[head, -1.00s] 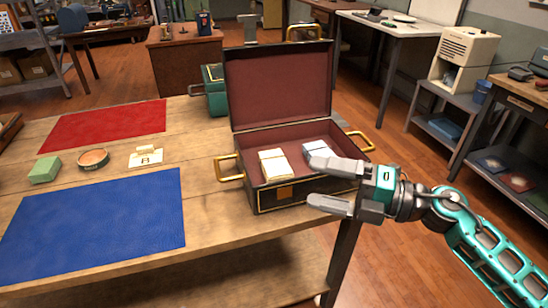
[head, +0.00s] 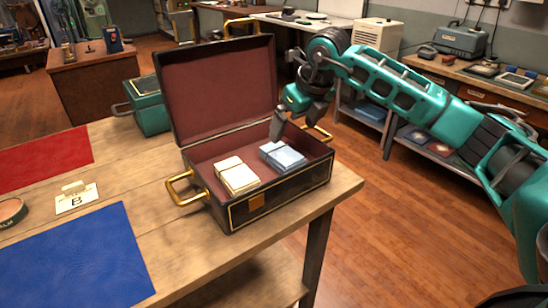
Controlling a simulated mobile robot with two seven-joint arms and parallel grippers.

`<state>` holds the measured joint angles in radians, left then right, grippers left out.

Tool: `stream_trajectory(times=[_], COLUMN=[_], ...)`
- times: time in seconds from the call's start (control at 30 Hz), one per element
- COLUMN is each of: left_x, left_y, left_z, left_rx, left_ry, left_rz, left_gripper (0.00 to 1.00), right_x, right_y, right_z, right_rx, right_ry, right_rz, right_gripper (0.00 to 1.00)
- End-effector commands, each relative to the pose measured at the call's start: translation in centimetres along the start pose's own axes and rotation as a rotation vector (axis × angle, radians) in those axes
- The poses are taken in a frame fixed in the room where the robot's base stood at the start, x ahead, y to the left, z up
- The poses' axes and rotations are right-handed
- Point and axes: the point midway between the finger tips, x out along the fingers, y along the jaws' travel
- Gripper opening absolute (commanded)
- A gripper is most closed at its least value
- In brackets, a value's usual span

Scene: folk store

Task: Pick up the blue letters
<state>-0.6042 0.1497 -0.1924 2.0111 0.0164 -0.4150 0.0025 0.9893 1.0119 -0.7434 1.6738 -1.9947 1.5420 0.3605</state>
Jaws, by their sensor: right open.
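The blue letters (head: 284,157) are a pale blue tied bundle. They lie in the open dark case (head: 290,198) on the table, to the right of a cream bundle of letters (head: 237,176). My right gripper (head: 294,122) is open and empty, with its fingers pointing down. It is above the back right part of the case, behind the blue letters and apart from them. My left gripper is out of view.
The case's raised lid (head: 218,95) stands behind the letters, and brass handles (head: 182,188) stick out at the sides. A blue mat (head: 75,260), a red mat (head: 40,160) and a letter B card (head: 76,199) lie to the left. A green box (head: 148,105) stands behind.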

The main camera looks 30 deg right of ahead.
Motion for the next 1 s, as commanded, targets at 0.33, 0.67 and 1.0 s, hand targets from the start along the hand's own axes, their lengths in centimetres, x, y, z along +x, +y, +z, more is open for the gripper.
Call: stream_trajectory(times=[0.33, 0.67, 1.0], left_x=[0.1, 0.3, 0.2], left_y=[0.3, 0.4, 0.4], left_z=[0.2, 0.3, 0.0], left_rx=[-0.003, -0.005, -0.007], left_ry=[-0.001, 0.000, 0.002], left_rz=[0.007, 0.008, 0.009], left_gripper=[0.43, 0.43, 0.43], right_x=[4.8, 9.1, 10.0], right_y=[0.1, 0.1, 0.0], right_z=[0.0, 0.0, 0.0], right_rx=[-0.001, 0.000, -0.001], right_ry=[-0.001, -0.001, -0.002], right_rz=[0.003, 0.005, 0.004], right_gripper=[1.00, 1.00, 1.00])
